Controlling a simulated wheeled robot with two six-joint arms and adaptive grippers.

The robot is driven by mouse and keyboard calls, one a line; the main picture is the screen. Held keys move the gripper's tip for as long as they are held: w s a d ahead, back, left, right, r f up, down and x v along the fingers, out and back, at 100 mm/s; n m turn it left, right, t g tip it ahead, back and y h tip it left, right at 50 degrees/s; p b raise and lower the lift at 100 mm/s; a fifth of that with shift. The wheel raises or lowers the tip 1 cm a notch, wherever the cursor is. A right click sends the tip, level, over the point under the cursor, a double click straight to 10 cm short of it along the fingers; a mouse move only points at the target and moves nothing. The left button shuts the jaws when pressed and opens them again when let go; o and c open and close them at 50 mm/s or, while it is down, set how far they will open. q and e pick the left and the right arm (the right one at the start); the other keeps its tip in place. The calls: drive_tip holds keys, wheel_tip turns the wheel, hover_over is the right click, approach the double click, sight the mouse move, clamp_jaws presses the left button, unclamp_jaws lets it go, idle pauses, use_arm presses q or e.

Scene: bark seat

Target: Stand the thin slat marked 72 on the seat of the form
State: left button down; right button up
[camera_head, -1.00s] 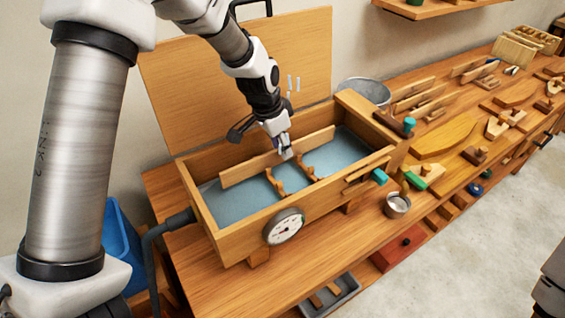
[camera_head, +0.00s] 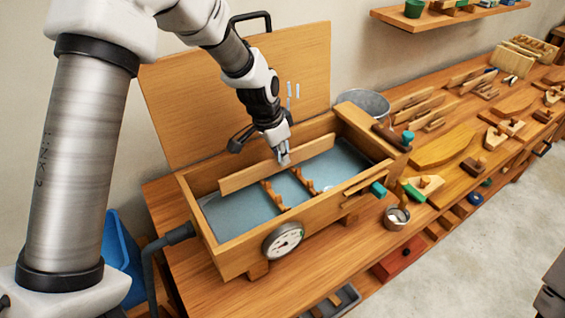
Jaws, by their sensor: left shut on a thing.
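A long thin wooden slat (camera_head: 245,177) stands on edge over the open wooden box. My left gripper (camera_head: 284,161) is shut on it near its middle, from above. The slat is above the grey-blue floor of the box, close to the back wall. No 72 is legible on it at this size. Two notched wooden racks (camera_head: 273,196) (camera_head: 304,181) stand in the box in front of the slat. A curved pale wooden piece (camera_head: 445,142) lies on the bench to the right; I cannot tell whether it is the form. My right gripper is not in view.
The box (camera_head: 225,257) has a dial gauge (camera_head: 283,240) and a raised lid (camera_head: 235,90) behind it. A metal bucket (camera_head: 364,103), other slats (camera_head: 416,109), a metal cup (camera_head: 396,217) and several wooden tools stand to the right on the bench. A shelf (camera_head: 450,15) hangs above.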

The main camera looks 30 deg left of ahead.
use_arm(q)
drive_tip(key=w+d+p+v, duration=0.1)
drive_tip(key=w+p+v, duration=0.1)
drive_tip(key=p+v, duration=0.6)
drive_tip(key=v, duration=0.3)
drive_tip(key=shift+d+r+p, duration=0.2)
drive_tip(key=shift+p, duration=0.15)
drive_tip(key=shift+w+f, duration=0.1)
